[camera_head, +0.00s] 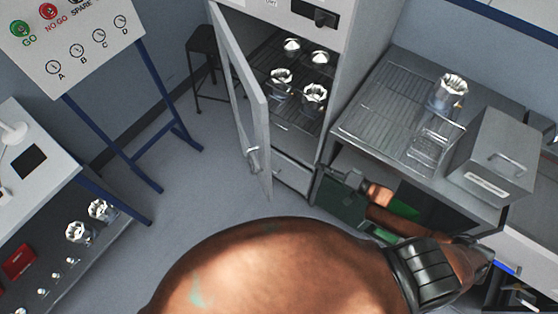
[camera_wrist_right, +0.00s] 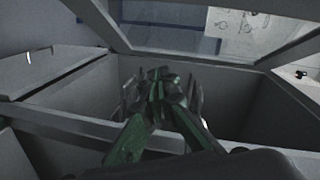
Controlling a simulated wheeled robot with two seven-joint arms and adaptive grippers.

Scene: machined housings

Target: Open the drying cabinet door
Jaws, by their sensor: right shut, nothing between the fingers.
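The drying cabinet (camera_head: 345,50) stands at the back centre in the head view. Its pale framed door (camera_head: 256,110) is swung wide open to the left, with a handle (camera_head: 253,158) low on its free edge. The door's window frame also crosses the top of the right wrist view (camera_wrist_right: 200,58). My right gripper (camera_head: 330,173) is in front of the cabinet's lower right side, apart from the handle. In the right wrist view its green fingers (camera_wrist_right: 160,76) are together and empty. My left gripper is not in view.
Several metal housings (camera_head: 315,93) stand on wire shelves inside the cabinet. A bench with a wire rack (camera_head: 375,115), another housing (camera_head: 450,92) and a metal box (camera_head: 495,155) is at the right. A stool (camera_head: 203,45) and a sign stand (camera_head: 150,100) are at the left.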

